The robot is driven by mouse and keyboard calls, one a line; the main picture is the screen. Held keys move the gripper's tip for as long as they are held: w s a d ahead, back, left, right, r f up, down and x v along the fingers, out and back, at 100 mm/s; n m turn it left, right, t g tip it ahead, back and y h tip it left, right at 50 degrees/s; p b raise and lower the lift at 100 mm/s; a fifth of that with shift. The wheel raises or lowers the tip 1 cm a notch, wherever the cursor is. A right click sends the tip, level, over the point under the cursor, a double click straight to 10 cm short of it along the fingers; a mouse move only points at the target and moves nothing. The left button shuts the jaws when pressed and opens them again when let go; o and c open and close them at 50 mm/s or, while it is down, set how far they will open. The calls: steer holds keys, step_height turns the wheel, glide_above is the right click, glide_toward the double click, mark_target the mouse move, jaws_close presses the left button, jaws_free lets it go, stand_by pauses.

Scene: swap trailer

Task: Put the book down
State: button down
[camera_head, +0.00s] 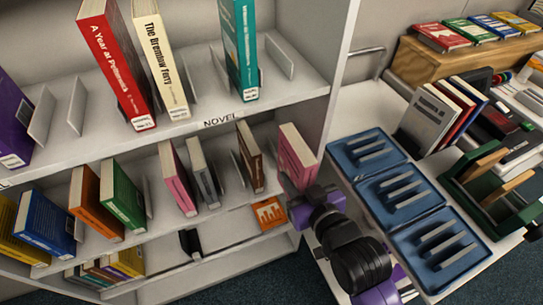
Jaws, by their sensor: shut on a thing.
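A pink book (297,157) with a pale top edge is at the right end of the middle shelf (165,235), in front of the side panel. It stands roughly upright, leaning slightly. My gripper (296,190) is shut on the lower part of this book, and my arm reaches up to it from the lower right. The fingertips are small and partly merge with the book. I cannot tell whether the book's bottom touches the shelf. A brown book (249,157) stands to its left, with a gap between them.
Thin metal dividers (240,171) stand between the shelf's books, among them another pink book (177,180) and a grey one (203,172). The upper shelf (222,122) holds several books. At right, a table bears blue trays (366,155), more books (430,118) and a green rack (478,180).

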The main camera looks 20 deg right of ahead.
steer(key=w, duration=1.4)
steer(key=f, duration=0.5)
steer(key=shift+s+f, duration=0.4)
steer(key=shift+w+f, duration=0.2)
steer(key=shift+f, duration=0.35)
steer(key=shift+f, duration=0.15)
steer(key=c, duration=1.1)
jaws_free()
